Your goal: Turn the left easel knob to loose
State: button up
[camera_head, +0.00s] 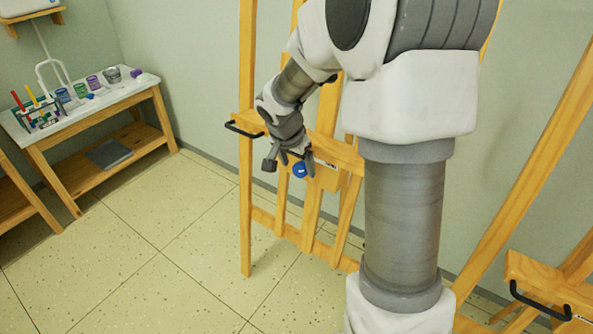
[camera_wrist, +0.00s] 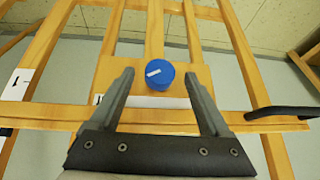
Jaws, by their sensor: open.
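The left easel (camera_head: 246,200) is a wooden frame against the wall. Its round blue knob (camera_head: 300,170) sits on a wooden block below the crossbar, and the same knob (camera_wrist: 159,74) shows in the wrist view with a white mark pointing roughly left. A white label strip (camera_wrist: 155,101) lies beneath it, mostly unreadable. My gripper (camera_head: 290,160) is open at the knob. In the wrist view my gripper (camera_wrist: 160,76) has one finger on either side of the knob, with a visible gap on both sides. Whether the fingers reach to its depth I cannot tell.
A second easel (camera_head: 545,275) stands lower right. A table (camera_head: 85,112) with art supplies is at left. The tiled floor between is clear.

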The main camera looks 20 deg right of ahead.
jog(key=shift+x, duration=1)
grip_shut()
